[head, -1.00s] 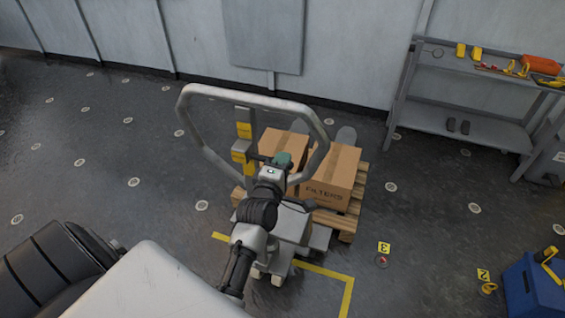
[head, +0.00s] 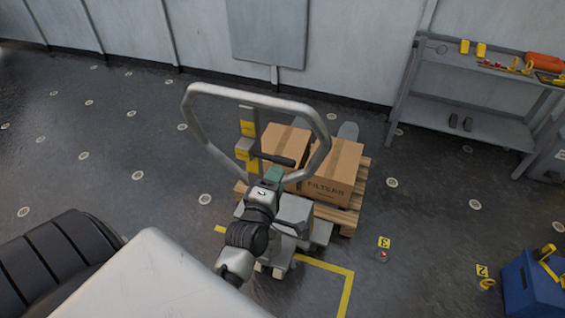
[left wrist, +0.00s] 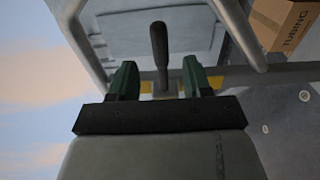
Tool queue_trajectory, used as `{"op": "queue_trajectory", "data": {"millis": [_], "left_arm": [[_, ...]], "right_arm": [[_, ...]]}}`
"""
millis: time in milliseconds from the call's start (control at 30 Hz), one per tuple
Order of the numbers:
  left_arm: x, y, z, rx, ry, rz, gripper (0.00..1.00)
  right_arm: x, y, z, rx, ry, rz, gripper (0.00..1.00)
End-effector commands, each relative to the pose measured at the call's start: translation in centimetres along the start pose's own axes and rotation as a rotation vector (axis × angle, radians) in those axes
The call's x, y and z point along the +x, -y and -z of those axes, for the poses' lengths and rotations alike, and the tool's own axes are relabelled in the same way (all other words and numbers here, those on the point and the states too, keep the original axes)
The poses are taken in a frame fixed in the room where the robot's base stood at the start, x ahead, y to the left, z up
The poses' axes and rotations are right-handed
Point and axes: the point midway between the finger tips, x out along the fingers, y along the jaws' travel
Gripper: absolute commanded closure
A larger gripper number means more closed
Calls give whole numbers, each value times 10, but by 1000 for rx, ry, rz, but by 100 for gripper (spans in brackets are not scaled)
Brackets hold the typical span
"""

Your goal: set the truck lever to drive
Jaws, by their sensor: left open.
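The pallet truck has a large grey loop handle (head: 250,100) standing upright in the head view. The truck lever (head: 272,159), with a black grip, sticks out sideways inside the loop, by yellow plates on the truck's post. My left gripper (head: 274,174), with green fingers, is open and empty just below and in front of the lever. In the left wrist view the lever (left wrist: 159,48) stands between and beyond the two open fingers, apart from them as far as I can see. My right gripper is not in view.
Cardboard boxes (head: 331,172) sit on a wooden pallet behind the truck. A grey shelf bench (head: 480,123) with tools stands at the right, and a blue bin (head: 533,289) at the lower right. Yellow tape (head: 346,290) marks the floor. Open floor lies left.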

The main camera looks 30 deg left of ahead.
Motion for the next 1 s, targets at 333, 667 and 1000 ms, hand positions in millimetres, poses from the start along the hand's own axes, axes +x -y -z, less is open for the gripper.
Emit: {"op": "queue_trajectory", "data": {"millis": [333, 667, 1000], "left_arm": [[-38, 0, 0, -2, 0, 0, 51], [-38, 0, 0, -2, -1, -1, 51], [-38, 26, -7, 46, 21, 46, 51]], "right_arm": [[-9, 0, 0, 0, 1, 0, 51], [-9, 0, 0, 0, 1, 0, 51], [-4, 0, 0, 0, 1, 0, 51]]}}
